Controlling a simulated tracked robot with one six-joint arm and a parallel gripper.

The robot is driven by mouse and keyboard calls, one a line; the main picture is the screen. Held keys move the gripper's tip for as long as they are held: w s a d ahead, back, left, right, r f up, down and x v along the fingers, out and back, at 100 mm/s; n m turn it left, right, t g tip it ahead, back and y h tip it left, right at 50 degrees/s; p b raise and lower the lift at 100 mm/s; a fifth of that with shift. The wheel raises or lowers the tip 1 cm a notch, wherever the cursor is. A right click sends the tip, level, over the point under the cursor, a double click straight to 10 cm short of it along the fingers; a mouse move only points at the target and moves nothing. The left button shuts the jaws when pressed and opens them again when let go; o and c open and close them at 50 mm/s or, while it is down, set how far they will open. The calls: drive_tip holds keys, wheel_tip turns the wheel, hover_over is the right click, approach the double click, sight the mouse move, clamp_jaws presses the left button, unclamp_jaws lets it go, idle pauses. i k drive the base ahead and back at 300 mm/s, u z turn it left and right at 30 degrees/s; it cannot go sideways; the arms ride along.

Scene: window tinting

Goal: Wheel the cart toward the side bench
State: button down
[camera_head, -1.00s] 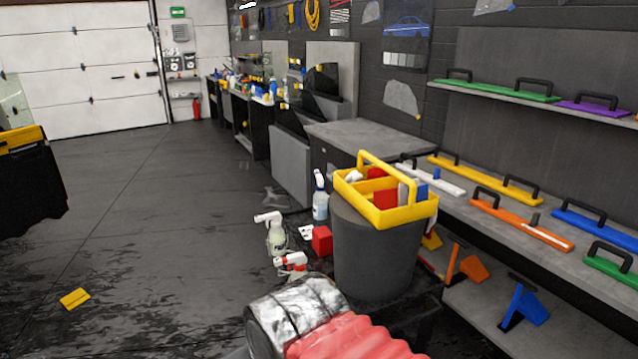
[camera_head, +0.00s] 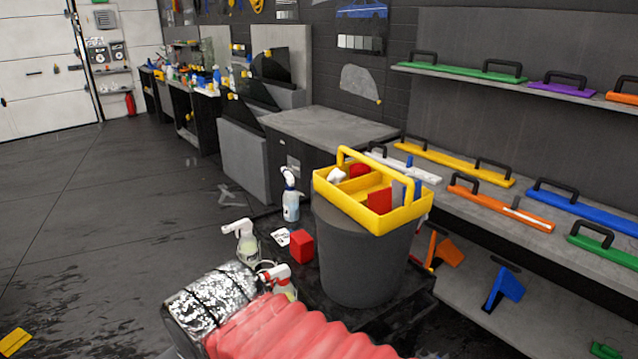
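The cart (camera_head: 412,297) is a low black platform in the lower middle of the head view. It carries a dark grey bucket (camera_head: 362,262) with a yellow caddy (camera_head: 375,213) on top, a red block (camera_head: 301,246) and several spray bottles (camera_head: 290,205). A long grey bench (camera_head: 540,240) with coloured handled boards runs along the right wall, just right of the cart. My arm, a silver-wrapped link and red bellows, crosses the bottom in front of the cart. My gripper does not show, and the cart's near side and any handle are hidden.
A grey-topped cabinet (camera_head: 325,128) stands behind the cart. Further workbenches (camera_head: 205,120) line the wall toward the back left. An upper shelf (camera_head: 490,83) holds more boards. The floor at left is open, apart from a yellow piece (camera_head: 15,342) at the lower left.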

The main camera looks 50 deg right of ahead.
sight(358, 278)
drive_tip(key=z, duration=0.15)
drive_tip(key=i, duration=2.1)
drive_tip(key=z, duration=0.55)
drive_tip(key=i, duration=0.7)
drive_tip(key=z, duration=0.45)
drive_tip(key=i, duration=0.9)
drive_tip(key=z, duration=0.2)
